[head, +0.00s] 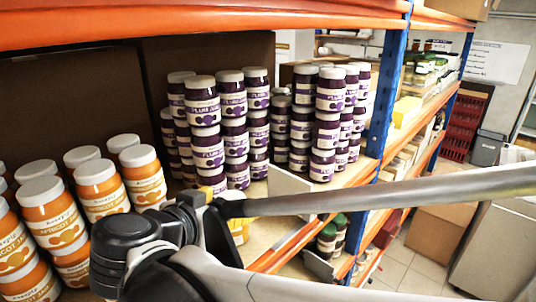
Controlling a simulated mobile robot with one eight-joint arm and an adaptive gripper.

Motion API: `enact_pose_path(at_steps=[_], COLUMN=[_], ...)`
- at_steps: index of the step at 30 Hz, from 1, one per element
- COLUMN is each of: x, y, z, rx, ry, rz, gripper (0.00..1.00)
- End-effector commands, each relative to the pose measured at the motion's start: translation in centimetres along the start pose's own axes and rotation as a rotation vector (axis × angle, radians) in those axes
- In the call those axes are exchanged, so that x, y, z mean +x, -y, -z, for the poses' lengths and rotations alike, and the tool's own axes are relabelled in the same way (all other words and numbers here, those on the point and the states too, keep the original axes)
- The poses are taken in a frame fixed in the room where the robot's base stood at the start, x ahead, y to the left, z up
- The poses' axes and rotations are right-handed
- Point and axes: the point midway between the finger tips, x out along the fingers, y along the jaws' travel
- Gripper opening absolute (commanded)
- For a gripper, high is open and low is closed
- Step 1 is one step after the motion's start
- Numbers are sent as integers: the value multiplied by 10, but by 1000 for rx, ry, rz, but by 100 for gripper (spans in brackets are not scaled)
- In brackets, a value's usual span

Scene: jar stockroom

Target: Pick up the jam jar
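Jam jars of two kinds stand on the shelf in the head view. Orange apricot jam jars (146,178) with white lids stand at the left, some stacked. Dark purple plum jars (204,108) with white lids stand in stacked columns at the centre, and another group of plum jars (329,92) stands to its right. My arm reaches in from the right across the front of the shelf. Its dark end parts (203,214) are in front of the apricot jars and below the plum jars. The fingers are not clearly visible, and no jar is visibly held.
An orange beam (180,22) runs across the top, and a blue upright (388,90) stands right of the plum jars. A lower shelf holds dark jars (327,238) with green lids. Cardboard boxes (431,232) stand on the tiled floor at the right.

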Motion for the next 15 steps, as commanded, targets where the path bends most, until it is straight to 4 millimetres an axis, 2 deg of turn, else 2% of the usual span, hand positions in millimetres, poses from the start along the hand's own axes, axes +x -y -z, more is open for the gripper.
enact_pose_path(at_steps=[7, 13, 14, 15], x=[2, 2, 2, 2], y=[0, 0, 0, 0], z=[-1, -1, -1, 0], rx=[0, 0, 0, -1], ry=[0, 0, 0, -1], rz=[1, 0, 0, 1], gripper=[81, 20, 13, 13])
